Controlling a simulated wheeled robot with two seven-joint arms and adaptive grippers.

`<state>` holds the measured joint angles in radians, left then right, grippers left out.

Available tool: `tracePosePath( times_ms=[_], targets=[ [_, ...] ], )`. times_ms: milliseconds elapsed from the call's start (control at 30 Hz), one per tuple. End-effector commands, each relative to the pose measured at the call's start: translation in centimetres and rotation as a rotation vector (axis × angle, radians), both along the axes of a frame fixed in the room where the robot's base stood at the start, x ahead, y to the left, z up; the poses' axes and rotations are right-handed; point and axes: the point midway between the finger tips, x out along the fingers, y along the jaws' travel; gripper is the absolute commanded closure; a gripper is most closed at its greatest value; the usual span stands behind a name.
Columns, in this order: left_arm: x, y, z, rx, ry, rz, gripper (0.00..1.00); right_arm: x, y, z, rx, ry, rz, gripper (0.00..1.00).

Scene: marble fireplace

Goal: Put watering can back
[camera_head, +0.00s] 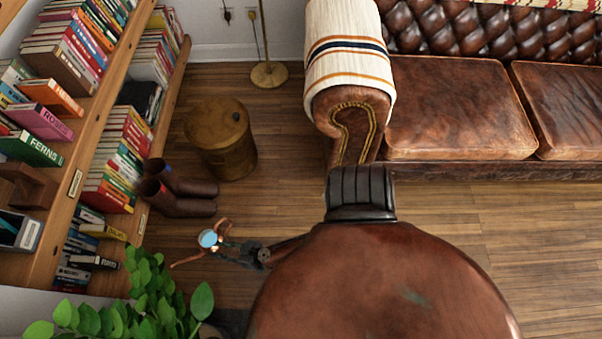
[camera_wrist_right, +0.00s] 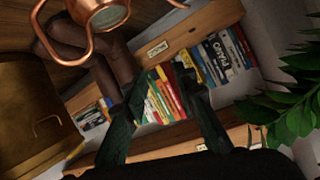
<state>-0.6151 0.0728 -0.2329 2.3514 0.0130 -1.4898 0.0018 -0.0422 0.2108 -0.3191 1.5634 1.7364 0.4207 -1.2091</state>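A copper watering can (camera_head: 208,238) shows in the head view just left of my right gripper, with a pale blue round top and a thin copper arm reaching left. In the right wrist view the copper can (camera_wrist_right: 103,14) is at the top edge, partly cut off, with curved copper tubing at its left. My right gripper (camera_head: 229,247) is dark and small in the head view, close to the can. In the wrist view its two fingers (camera_wrist_right: 163,90) are spread, with only background visible between them. I cannot tell whether a finger touches the can. My left gripper is not in view.
A tall wooden bookshelf (camera_head: 80,170) lines the left. A leafy plant (camera_head: 150,300) is at lower left. A leather sofa (camera_head: 460,110) stands behind.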

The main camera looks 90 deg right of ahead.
Motion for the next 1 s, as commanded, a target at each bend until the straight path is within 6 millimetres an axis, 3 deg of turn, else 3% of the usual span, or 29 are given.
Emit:
tracePosePath(
  times_ms=[100,200,300,367,467,600,700,833,1000],
  targets=[
    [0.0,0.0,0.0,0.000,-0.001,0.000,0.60,-1.8,6.5,3.9,0.086,-0.060,0.272,0.74],
    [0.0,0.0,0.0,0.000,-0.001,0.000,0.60,-5.1,10.9,5.8,0.129,-0.017,0.487,0.74],
    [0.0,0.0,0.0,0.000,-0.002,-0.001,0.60,-9.7,13.3,6.2,0.138,0.113,0.661,0.74],
    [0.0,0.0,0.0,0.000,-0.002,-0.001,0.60,-12.9,13.6,6.0,0.130,0.226,0.733,0.74],
    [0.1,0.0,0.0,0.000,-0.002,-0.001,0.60,-18.7,11.9,5.3,0.097,0.465,0.786,0.74],
    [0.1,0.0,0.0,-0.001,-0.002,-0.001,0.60,-26.5,6.2,5.5,0.027,0.819,0.705,0.74],
    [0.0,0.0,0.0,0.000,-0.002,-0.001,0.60,-31.1,2.0,6.7,-0.015,1.019,0.587,0.74],
    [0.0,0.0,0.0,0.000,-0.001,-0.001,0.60,-34.7,-1.6,8.4,-0.050,1.166,0.462,0.74],
    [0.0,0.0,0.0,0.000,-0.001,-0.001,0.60,-35.9,-2.9,9.1,-0.062,1.215,0.411,0.74]
  ],
)
